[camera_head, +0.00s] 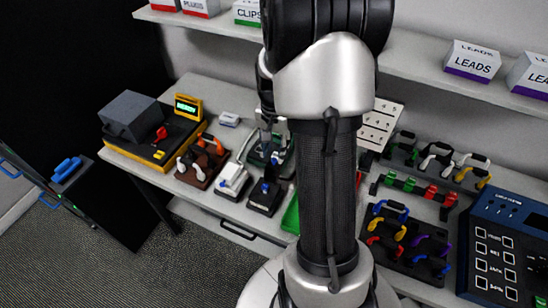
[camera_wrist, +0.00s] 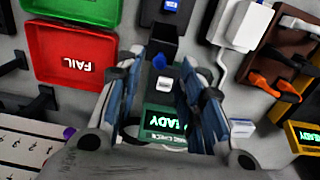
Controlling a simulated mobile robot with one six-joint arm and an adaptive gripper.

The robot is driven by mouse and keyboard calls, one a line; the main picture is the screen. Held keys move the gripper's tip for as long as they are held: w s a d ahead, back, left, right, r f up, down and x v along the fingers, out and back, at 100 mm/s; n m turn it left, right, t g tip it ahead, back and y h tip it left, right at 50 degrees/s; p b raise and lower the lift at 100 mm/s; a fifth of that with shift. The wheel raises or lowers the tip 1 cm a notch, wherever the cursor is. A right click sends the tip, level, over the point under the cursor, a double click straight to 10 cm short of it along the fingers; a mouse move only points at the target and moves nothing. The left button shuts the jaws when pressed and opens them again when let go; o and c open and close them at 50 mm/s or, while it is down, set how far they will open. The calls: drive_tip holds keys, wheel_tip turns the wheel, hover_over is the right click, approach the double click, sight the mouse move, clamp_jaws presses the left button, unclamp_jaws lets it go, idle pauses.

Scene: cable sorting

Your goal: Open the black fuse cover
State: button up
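A small black unit that looks like the fuse cover and its base (camera_wrist: 165,42) shows just beyond my fingertips in the wrist view. Blue parts show beside it, and I cannot tell whether the cover is lifted. In the head view this black unit (camera_head: 262,202) stands at the table's front, in front of the green checker (camera_head: 283,157). My gripper (camera_wrist: 172,60) points down over the green checker, its fingers spread with a gap between them. I see nothing held, and cannot tell whether a fingertip touches the unit. In the head view my arm partly hides this area.
A white device (camera_head: 231,180) and a brown cable rack (camera_head: 201,162) stand left of the black unit. A red FAIL tray (camera_wrist: 75,55) and black pegs (camera_wrist: 40,105) lie left in the wrist view. A shelf (camera_head: 425,60) with label boxes runs above the table.

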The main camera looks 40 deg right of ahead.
drive_tip(key=shift+f, duration=1.5)
clamp_jaws()
